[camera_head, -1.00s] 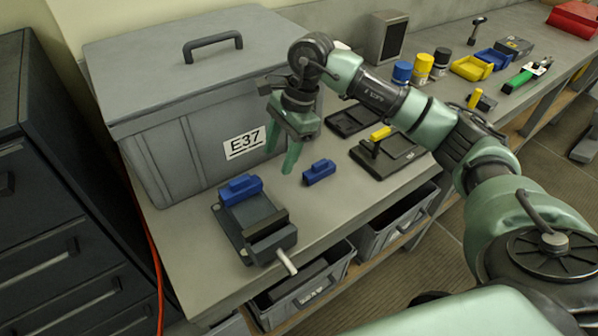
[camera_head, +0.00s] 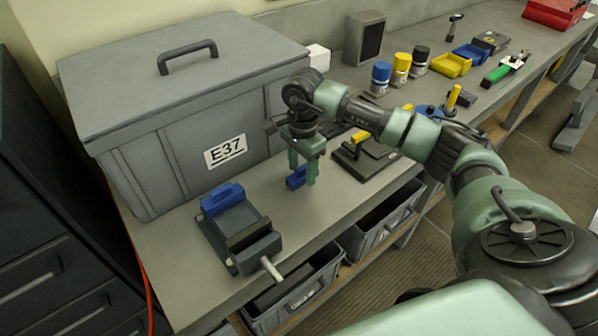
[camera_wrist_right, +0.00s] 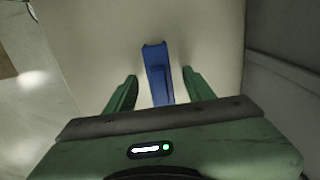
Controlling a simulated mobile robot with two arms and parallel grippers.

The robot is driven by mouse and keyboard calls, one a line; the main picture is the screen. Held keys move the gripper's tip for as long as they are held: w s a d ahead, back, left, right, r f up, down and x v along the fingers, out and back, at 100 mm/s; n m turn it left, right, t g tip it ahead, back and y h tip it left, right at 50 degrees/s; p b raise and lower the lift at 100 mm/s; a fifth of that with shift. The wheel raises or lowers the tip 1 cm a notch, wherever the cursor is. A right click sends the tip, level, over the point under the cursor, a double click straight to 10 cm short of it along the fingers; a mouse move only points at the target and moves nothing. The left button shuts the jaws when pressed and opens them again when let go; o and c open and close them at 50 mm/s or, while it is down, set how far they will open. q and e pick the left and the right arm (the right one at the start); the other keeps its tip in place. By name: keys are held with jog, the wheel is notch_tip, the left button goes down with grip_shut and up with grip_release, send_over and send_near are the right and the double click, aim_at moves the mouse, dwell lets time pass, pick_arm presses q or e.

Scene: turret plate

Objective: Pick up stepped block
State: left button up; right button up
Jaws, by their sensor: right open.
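A blue stepped block (camera_head: 295,179) sits on the grey bench, right of the vise. My right gripper (camera_head: 302,180) points down at it, with its green fingers on either side of the block and partly hiding it. In the right wrist view the blue block (camera_wrist_right: 157,78) lies between the open fingertips (camera_wrist_right: 160,80), with a gap on both sides. My left gripper is not in view.
A large grey lidded box (camera_head: 185,85) labelled E37 stands close behind and left of my right gripper. A black plate with a yellow handle (camera_head: 365,155) lies to the right. Blue, yellow and black jars (camera_head: 401,68) stand farther back. Grey bins (camera_head: 290,295) sit under the bench edge.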

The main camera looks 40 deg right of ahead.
grip_shut()
jog(key=shift+r, duration=0.15)
